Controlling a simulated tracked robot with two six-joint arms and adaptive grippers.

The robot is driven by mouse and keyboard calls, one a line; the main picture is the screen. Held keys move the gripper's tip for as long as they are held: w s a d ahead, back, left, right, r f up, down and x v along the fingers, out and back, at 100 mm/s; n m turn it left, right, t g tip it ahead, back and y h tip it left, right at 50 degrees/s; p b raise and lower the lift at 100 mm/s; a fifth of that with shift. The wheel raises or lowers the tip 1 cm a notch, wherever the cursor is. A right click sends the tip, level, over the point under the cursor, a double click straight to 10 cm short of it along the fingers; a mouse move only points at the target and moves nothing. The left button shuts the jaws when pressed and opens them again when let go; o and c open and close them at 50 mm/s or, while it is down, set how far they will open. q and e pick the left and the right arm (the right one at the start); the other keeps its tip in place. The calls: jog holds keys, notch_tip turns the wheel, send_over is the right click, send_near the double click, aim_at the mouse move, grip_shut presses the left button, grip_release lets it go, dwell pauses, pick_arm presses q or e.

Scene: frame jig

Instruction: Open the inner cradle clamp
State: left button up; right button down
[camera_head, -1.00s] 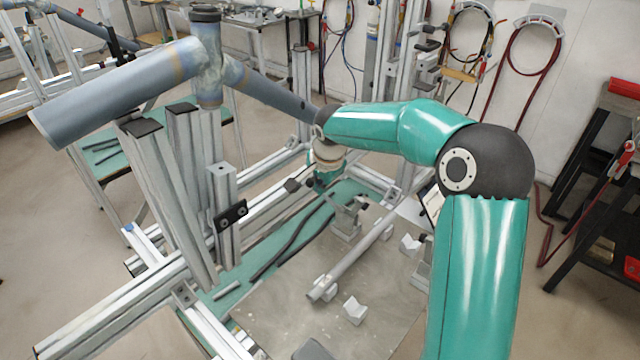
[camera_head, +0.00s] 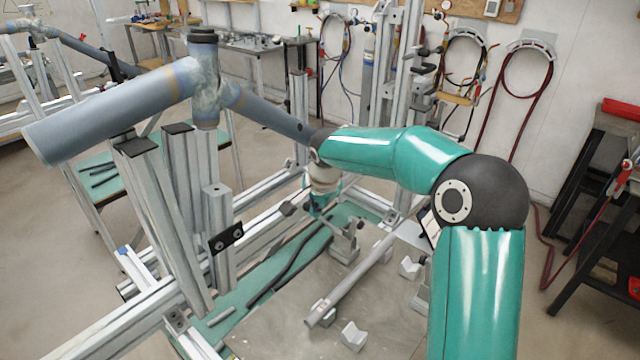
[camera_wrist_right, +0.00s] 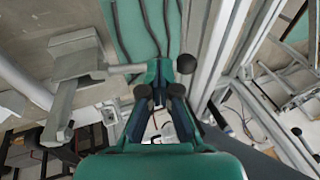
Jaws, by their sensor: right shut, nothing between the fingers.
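A grey metal clamp (camera_head: 345,242) stands on the bench plate beside a long pale tube, which I take for the inner cradle clamp. In the right wrist view its body (camera_wrist_right: 78,68) is at left, and a bar reaches from it toward my fingertips. My right gripper (camera_head: 313,212) is shut and empty, just left of the clamp in the head view. In the wrist view the right gripper (camera_wrist_right: 160,72) is at the end of that bar, with a dark round knob (camera_wrist_right: 187,63) close by. I cannot tell whether they touch. My left gripper is out of view.
The tube (camera_head: 355,285) lies across small grey cradle blocks (camera_head: 353,335). Aluminium posts (camera_head: 215,240) and a large grey pipe frame (camera_head: 110,100) stand at left. Dark rods (camera_head: 290,262) lie on the green strip.

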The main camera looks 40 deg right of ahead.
jog(key=v, duration=1.3)
jog(key=shift+w+r, duration=0.3)
jog(key=shift+r, duration=0.15)
